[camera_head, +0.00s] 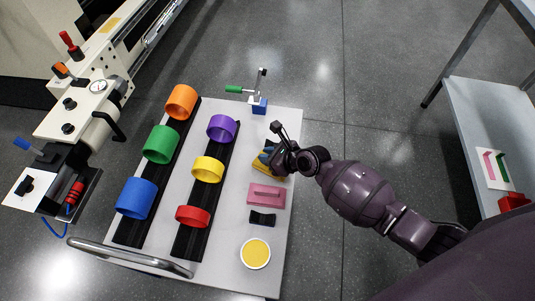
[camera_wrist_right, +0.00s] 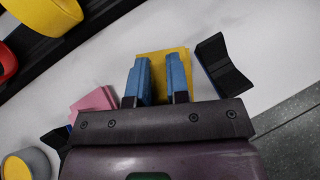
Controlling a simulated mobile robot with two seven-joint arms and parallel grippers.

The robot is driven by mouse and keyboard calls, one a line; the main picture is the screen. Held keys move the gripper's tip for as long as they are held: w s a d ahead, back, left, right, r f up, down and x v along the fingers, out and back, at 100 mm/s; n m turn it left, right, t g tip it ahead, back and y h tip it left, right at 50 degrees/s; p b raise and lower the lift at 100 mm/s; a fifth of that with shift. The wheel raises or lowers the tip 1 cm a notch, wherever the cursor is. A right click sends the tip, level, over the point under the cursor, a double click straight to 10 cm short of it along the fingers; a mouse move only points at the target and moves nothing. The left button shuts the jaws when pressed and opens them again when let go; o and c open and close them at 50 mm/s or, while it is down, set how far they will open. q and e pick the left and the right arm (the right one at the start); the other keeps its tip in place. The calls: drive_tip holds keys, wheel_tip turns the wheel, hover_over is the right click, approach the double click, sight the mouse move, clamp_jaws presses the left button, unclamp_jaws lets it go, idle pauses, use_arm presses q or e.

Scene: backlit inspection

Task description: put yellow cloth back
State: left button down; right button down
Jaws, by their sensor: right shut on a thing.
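The yellow cloth (camera_head: 261,167) is at the right side of the white cart top, beyond the pink block. My right gripper (camera_head: 268,158) reaches in from the right and covers part of the cloth. In the right wrist view the two blue fingers (camera_wrist_right: 158,64) stand on either side of the cloth (camera_wrist_right: 164,70), which shows between and past them, shut on it. Whether the cloth touches the cart top is hard to tell. My left gripper is not in view.
The cart top (camera_head: 237,220) holds a pink block (camera_head: 266,196), a black holder (camera_head: 262,217), a yellow-topped round tub (camera_head: 255,253) and several coloured rings on black rails. A green-handled clamp (camera_head: 258,97) stands at the far edge. A grey bench (camera_head: 475,120) is at right.

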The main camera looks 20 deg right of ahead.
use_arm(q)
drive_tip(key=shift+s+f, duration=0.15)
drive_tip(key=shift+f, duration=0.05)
use_arm(e)
drive_tip(key=shift+f, duration=0.4)
drive_tip(key=c, duration=1)
unclamp_jaws()
drive_tip(key=shift+s+d+r, duration=0.15)
drive_tip(key=shift+r, duration=0.1)
use_arm(q)
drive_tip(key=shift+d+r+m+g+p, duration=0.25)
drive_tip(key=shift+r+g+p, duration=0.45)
drive_tip(key=shift+p, duration=1.45)
use_arm(e)
drive_tip(key=shift+v, duration=5.15)
drive_tip(key=shift+f, duration=0.1)
